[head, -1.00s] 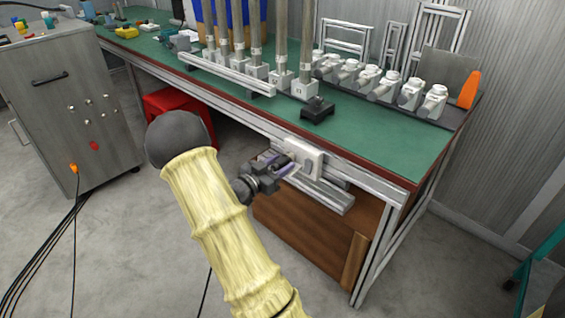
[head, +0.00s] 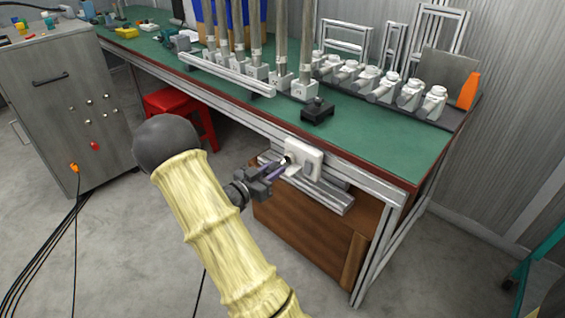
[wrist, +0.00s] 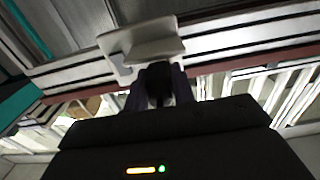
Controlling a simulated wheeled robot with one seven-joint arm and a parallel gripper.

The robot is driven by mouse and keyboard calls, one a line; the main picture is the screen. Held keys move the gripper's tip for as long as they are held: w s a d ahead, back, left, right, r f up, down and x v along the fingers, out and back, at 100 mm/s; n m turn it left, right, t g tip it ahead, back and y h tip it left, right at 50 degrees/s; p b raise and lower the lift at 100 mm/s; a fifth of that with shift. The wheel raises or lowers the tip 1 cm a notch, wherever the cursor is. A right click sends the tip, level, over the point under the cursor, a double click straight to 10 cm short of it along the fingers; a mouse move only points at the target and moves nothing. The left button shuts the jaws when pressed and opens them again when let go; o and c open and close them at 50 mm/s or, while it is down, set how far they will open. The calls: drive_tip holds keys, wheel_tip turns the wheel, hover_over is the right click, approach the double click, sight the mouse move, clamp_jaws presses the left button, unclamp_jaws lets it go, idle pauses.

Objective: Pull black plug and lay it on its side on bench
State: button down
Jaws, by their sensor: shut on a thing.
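The black plug (wrist: 158,82) is between my gripper's fingers in the wrist view, in front of the white socket box (wrist: 140,42). In the head view, the plug (head: 287,160) is a small dark piece at the fingertips, beside the left part of the white socket box (head: 310,157). My gripper (head: 283,165) is shut on the plug, below the bench's front edge. I cannot tell whether the plug's prongs are clear of the socket. The green bench top (head: 375,135) is above and behind the gripper.
A black block with a knob (head: 317,112) stands near the bench's front edge. Upright posts in white bases (head: 304,90) and a row of white fittings (head: 410,95) stand behind it. Green bench top to the block's right is clear. A red stool (head: 180,105) is under the bench.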

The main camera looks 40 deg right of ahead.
sight(270, 172)
drive_tip(key=shift+s+a+p, duration=0.15)
drive_tip(key=shift+a+p, duration=0.2)
drive_tip(key=shift+a, duration=1.2)
drive_tip(key=shift+a+p, duration=0.3)
drive_tip(key=shift+a, duration=0.7)
drive_tip(key=w+a+f+n+t+y, duration=0.4)
drive_tip(key=a+n+t+y, duration=0.2)
drive_tip(key=a+n+t, duration=0.1)
drive_tip(key=w+a+f+n+t+y+p, duration=0.1)
drive_tip(key=w+a+f+n+t+y, duration=0.3)
drive_tip(key=a+t, duration=0.5)
drive_tip(key=a+f+n+y, duration=0.1)
drive_tip(key=n+y, duration=0.1)
drive_tip(key=shift+w+a+f+n+y, duration=0.15)
drive_tip(key=shift+w+a+n+y, duration=0.1)
drive_tip(key=shift+a+n+y, duration=0.15)
